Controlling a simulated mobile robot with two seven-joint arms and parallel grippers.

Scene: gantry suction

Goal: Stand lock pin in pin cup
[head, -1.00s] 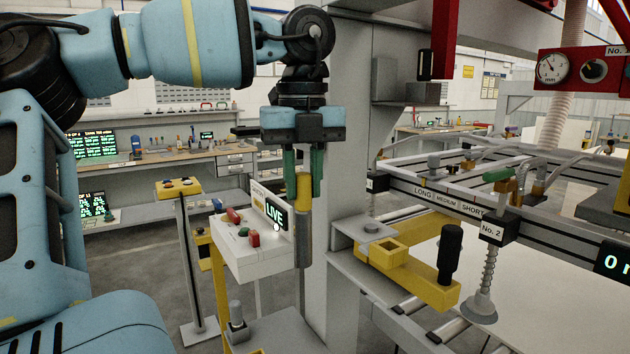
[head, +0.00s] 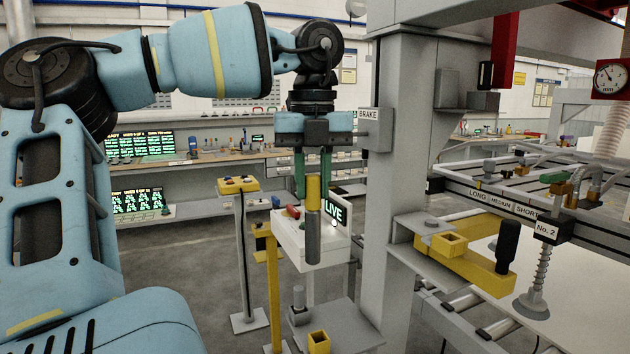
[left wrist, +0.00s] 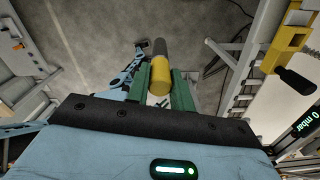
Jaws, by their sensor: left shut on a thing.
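My left gripper (head: 313,196) is in the middle of the head view, pointing down, with green fingers shut on the lock pin (head: 313,235). The pin has a yellow top and a grey shaft and hangs upright, its lower end free in the air. In the left wrist view the pin (left wrist: 160,80) shows between the green fingers. A small yellow square cup (head: 318,342), which looks like the pin cup, stands on a grey shelf (head: 345,335) at the bottom of the head view. The pin hangs above it in the picture, clearly apart. My right gripper is not in view.
A grey post (head: 383,170) with a BRAKE box (head: 368,130) stands right of the pin. A white LIVE panel box (head: 295,240) is behind it. A yellow bracket with a square socket (head: 448,243) and black handle is at right. A short grey peg (head: 298,297) stands beside the cup.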

